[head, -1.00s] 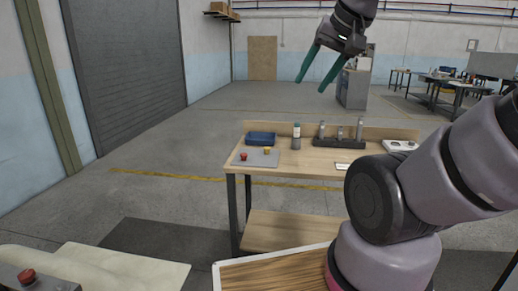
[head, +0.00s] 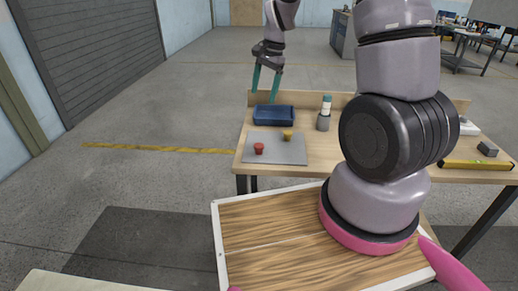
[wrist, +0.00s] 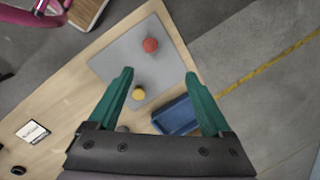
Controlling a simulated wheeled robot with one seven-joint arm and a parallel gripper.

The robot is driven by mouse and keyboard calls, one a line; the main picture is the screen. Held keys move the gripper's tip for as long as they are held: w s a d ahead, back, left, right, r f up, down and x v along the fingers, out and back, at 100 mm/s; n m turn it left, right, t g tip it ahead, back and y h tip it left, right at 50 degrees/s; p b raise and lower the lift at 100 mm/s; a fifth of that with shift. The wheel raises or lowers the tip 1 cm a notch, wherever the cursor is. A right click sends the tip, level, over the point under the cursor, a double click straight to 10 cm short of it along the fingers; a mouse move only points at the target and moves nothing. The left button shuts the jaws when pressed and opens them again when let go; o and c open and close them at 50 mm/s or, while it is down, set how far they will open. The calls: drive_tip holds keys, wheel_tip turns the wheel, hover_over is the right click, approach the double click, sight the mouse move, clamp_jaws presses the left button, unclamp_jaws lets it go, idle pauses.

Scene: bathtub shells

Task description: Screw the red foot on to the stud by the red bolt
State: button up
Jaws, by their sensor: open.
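The red foot (head: 259,148) is a small round red piece on a grey mat (head: 292,155) on the workbench. In the wrist view the red foot (wrist: 150,45) lies beyond my fingertips. A similar yellow piece (head: 287,135) is on the same mat, nearer my fingers in the wrist view. My gripper (head: 264,97) has green fingers, open and empty. It hangs over the back of the bench by a blue tray (head: 273,123), behind the red foot in the head view. In the wrist view the gripper (wrist: 160,74) points down toward the mat. The stud and red bolt are not visible now.
A bottle with a teal cap (head: 324,118) stands right of the tray. A yellow level (head: 477,165) and a dark block (head: 487,149) lie on the bench's right. A cream surface (head: 80,284) shows at bottom left. Floor left of the bench is clear.

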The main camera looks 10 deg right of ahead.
drive_tip(key=m+g, duration=0.2)
hover_over(259, 145)
drive_tip(key=f, duration=1.5)
drive_tip(key=shift+w+d+f, duration=0.25)
drive_tip(key=shift+w+f, duration=0.05)
drive_tip(key=shift+w, duration=0.1)
drive_tip(key=shift+d+x, duration=0.1)
drive_tip(key=shift+x, duration=1.45)
drive_tip(key=shift+d+x, duration=0.15)
drive_tip(key=shift+x, duration=1.45)
drive_tip(key=shift+s, duration=0.1)
drive_tip(key=shift+c, duration=0.3)
clamp_jaws()
